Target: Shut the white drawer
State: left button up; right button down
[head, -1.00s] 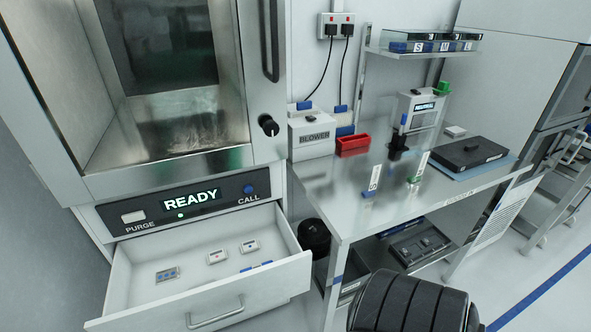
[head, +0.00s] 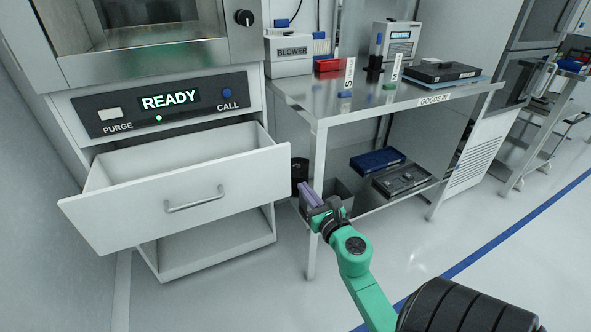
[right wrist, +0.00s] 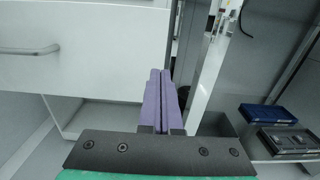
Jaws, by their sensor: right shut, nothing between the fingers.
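The white drawer (head: 160,200) stands pulled out below the READY panel in the head view, with a bar handle (head: 195,199) on its front. Its front also shows at the upper left of the right wrist view (right wrist: 90,60), with the handle (right wrist: 28,50) at the left edge. My right gripper (head: 308,196) is shut and empty, its purple fingers (right wrist: 157,98) together. It is to the right of the drawer front, near the table's front leg, and appears apart from the drawer. My left gripper is not in view.
The steel table (head: 400,100) stands right of the drawer, its leg (head: 315,190) close to my right gripper. Its lower shelf holds a blue tray (head: 377,160) and a grey tray (head: 402,180). An open space (head: 215,245) lies under the drawer. The floor in front is clear.

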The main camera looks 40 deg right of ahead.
aim_at(288, 167)
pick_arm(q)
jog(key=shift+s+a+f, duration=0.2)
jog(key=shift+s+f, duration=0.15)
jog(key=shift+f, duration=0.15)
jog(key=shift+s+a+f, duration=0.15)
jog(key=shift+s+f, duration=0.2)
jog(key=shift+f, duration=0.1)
pick_arm(e)
jog(key=x, duration=0.8)
jog(key=shift+w, duration=0.2)
jog(key=shift+d, duration=0.1)
